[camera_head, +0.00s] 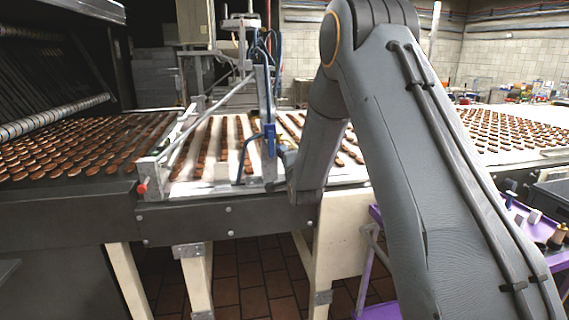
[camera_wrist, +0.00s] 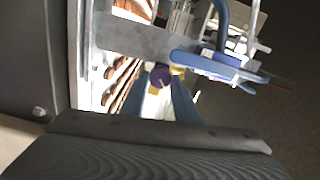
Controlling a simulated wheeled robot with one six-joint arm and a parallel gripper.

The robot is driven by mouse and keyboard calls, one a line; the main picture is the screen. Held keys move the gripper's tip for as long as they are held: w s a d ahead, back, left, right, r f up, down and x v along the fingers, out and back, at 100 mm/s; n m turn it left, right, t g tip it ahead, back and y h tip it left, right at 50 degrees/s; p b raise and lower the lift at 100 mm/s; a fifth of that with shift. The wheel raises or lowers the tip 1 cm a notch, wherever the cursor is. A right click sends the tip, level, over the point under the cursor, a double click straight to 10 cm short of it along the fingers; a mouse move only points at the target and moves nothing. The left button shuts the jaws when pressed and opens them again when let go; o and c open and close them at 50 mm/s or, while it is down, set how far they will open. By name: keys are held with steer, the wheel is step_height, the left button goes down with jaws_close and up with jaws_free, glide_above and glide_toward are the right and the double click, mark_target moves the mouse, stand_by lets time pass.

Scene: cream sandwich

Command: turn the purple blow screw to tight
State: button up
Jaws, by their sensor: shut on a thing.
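The purple blow screw (camera_wrist: 160,76) shows in the wrist view as a small round purple knob, beside a grey metal bar and a blue clamp-like part (camera_wrist: 215,65). My gripper (camera_wrist: 160,92) has its two blue fingers on either side of the knob and is shut on it. The fingertips are small and partly hidden near the knob. In the head view my grey arm reaches to the conveyor frame, and my gripper and the purple screw are hidden behind it or too small to tell.
A conveyor with rows of brown biscuits (camera_head: 60,150) runs across the scene. A metal frame with a blue upright fitting (camera_head: 269,140) stands over it close to my arm. A purple cart (camera_head: 530,225) with small items stands at the right.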

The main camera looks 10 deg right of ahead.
steer(key=m+b, duration=0.4)
steer(key=m, duration=0.3)
steer(key=shift+f+m+b, duration=0.15)
steer(key=shift+m+b, duration=0.15)
steer(key=shift+m, duration=0.4)
steer(key=o, duration=0.8)
steer(key=s+b, duration=0.1)
steer(key=s, duration=0.6)
steer(key=shift+s+b, duration=0.3)
steer(key=shift+s, duration=0.1)
